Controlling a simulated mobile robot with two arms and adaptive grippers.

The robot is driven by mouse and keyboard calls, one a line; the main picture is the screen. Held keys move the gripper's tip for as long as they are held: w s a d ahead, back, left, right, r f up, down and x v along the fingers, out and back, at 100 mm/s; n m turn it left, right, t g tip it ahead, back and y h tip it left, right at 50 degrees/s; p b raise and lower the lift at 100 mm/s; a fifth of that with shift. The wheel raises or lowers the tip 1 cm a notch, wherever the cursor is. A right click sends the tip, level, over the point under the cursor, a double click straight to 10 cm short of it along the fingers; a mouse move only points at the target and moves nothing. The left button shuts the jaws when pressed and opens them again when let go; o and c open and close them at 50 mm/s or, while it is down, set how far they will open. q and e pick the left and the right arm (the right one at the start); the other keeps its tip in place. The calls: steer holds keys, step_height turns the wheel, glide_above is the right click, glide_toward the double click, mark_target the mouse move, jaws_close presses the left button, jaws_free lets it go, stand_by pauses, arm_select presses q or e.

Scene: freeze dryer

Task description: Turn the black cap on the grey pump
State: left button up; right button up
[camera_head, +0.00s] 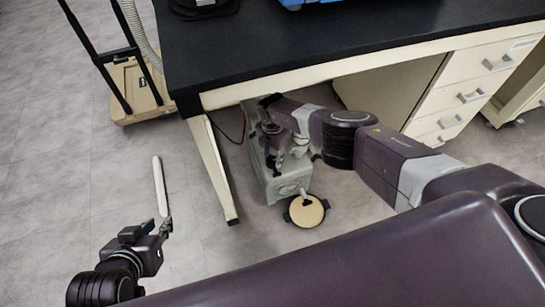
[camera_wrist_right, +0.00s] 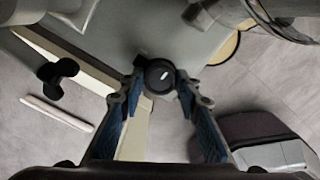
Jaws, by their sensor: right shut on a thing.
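The grey pump (camera_head: 271,185) stands on the floor under the black-topped table. In the right wrist view, its grey body (camera_wrist_right: 125,42) fills the upper middle. The round black cap (camera_wrist_right: 160,75) with a white mark sits between the tips of my right gripper (camera_wrist_right: 160,84), which is shut on it. In the head view my right gripper (camera_head: 274,158) reaches down over the pump, and the cap cannot be made out there. My left gripper (camera_head: 166,226) is low at the left, far from the pump; its jaw opening is too small to judge.
A table leg (camera_head: 214,170) stands just left of the pump. A round tan-topped part (camera_head: 306,210) lies at the pump's near end. A white strip (camera_head: 159,187) appears on the floor at left. White drawers (camera_head: 465,95) stand at right.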

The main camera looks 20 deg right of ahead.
steer(key=o, duration=1.2)
steer(key=shift+c, duration=0.2)
steer(key=shift+r, duration=0.1)
